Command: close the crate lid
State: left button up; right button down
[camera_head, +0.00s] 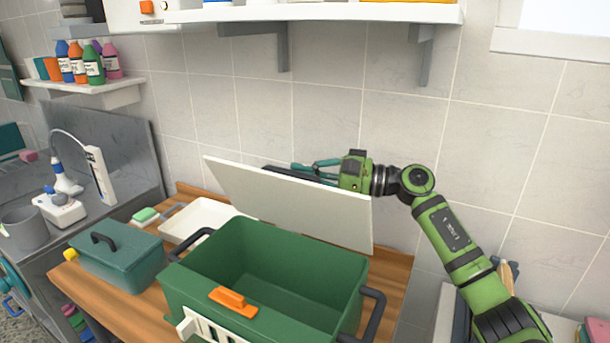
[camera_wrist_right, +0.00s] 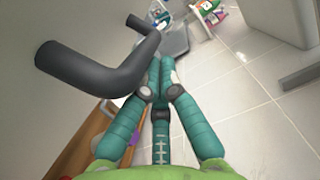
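The green crate (camera_head: 262,275) stands open on the wooden counter, its inside empty where I can see it. Its white lid (camera_head: 290,205) is raised, tilted up along the crate's far side. My right gripper (camera_head: 308,168) is behind the lid, on the wall side, partly hidden by the lid's top edge. In the right wrist view the teal fingers (camera_wrist_right: 160,72) come together with nothing seen between them. A dark bent handle (camera_wrist_right: 105,68) lies beside them on a pale surface, which looks like the lid's outer face. Contact with the lid is unclear. My left gripper is not in view.
A teal lidded box (camera_head: 118,262) stands left of the crate. A white tray (camera_head: 200,216) and a green-and-white sponge (camera_head: 145,215) lie behind it. An orange latch (camera_head: 233,300) is on the crate's front. The tiled wall and a shelf (camera_head: 330,12) bound the back.

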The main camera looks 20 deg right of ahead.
aim_at(289, 194)
jog(key=shift+s+a+f+n+b, duration=0.1)
jog(key=shift+s+a+n+b, duration=0.15)
jog(key=shift+b, duration=0.45)
jog(key=s+a+n+b, duration=0.1)
jog(key=b, duration=0.2)
jog(key=s+a+f+n+b, duration=0.1)
jog(key=b, duration=0.2)
jog(key=s+a+n+h+b, duration=0.1)
jog(key=n+b, duration=0.1)
jog(key=b, duration=0.1)
jog(key=shift+s+a+f+g+b, duration=0.3)
jog(key=shift+a+f+b, duration=0.05)
jog(key=shift+a, duration=0.05)
pick_arm(q)
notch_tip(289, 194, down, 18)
jog(key=b, duration=0.7)
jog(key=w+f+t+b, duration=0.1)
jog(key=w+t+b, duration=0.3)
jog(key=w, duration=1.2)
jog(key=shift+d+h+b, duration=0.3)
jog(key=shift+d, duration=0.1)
pick_arm(e)
jog(key=s+a+f+n+h, duration=0.2)
jog(key=s+a+f+n, duration=0.3)
jog(key=a+f+n, duration=0.1)
jog(key=shift+f+n, duration=0.15)
jog(key=shift+n, duration=0.3)
